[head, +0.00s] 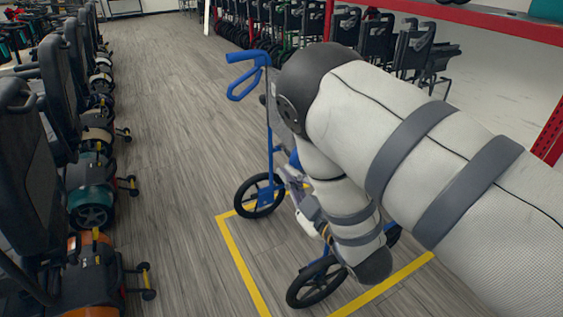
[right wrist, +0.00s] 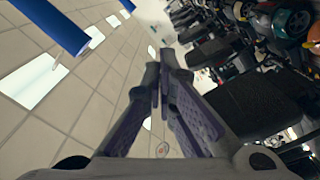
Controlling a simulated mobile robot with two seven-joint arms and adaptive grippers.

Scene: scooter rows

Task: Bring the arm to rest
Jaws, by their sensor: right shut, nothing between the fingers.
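My right arm (head: 440,150) reaches in from the right in the head view. It bends at a dark elbow and its forearm hangs down in front of a blue rollator. My right gripper (head: 285,172) is partly hidden beside the forearm and points upward. In the right wrist view its two purple-padded fingers (right wrist: 158,88) come together at the tips, shut with nothing between them. My left arm and gripper are not in view.
The blue rollator (head: 270,140) stands inside a yellow floor outline (head: 242,267), close behind my right forearm. Scooters (head: 92,190) line the left side. Wheelchairs (head: 377,40) stand at the back right near a red rack (head: 480,18). The wooden aisle (head: 165,90) between is clear.

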